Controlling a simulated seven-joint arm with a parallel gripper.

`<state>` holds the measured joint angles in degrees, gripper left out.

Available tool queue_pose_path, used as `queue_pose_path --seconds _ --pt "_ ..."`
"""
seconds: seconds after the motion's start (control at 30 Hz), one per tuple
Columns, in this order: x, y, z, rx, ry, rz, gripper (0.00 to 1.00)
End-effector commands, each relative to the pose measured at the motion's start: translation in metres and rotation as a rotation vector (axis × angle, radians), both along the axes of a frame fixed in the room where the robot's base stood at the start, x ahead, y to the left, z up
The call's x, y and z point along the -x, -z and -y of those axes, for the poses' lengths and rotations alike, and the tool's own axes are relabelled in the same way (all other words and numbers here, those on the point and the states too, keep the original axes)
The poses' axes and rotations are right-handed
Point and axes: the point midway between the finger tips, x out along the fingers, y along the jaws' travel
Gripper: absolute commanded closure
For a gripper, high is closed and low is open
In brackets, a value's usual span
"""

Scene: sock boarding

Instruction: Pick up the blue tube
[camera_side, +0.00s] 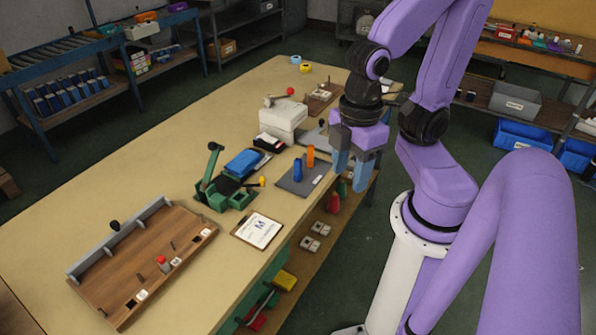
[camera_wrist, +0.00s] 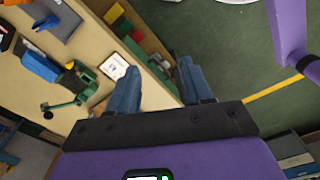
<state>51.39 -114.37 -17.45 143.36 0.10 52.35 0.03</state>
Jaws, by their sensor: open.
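The blue tube (camera_side: 297,169) stands upright on a dark grey plate (camera_side: 291,185) near the table's right edge in the side view. An orange tube (camera_side: 310,156) stands just behind and to its right on the same plate. My gripper (camera_side: 351,180) has blue fingers pointing down, to the right of the tubes and apart from them. In the wrist view my gripper (camera_wrist: 158,70) is open, with nothing held between its fingers.
A green fixture (camera_side: 216,191) with a blue block (camera_side: 243,163) stands left of the plate. A clipboard (camera_side: 257,231) lies in front. A white box (camera_side: 283,120) stands behind. A wooden board (camera_side: 140,262) with pegs lies at the near left. Shelves below the table edge hold red and yellow items.

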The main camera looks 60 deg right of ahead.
Motion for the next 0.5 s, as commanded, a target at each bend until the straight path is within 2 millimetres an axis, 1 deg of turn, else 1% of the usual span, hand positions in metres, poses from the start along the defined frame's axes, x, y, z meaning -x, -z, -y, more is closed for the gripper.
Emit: queue_pose_path --seconds 0.17,0.27,0.37,0.5 --pt "0.0 0.0 0.0 0.001 0.0 0.0 0.5" --pt "-0.005 0.002 0.0 0.028 -0.004 -0.002 0.5" --pt "-0.017 0.007 -0.001 0.096 -0.018 -0.005 0.5" --pt "-0.045 0.019 -0.002 0.25 -0.051 -0.017 0.5"
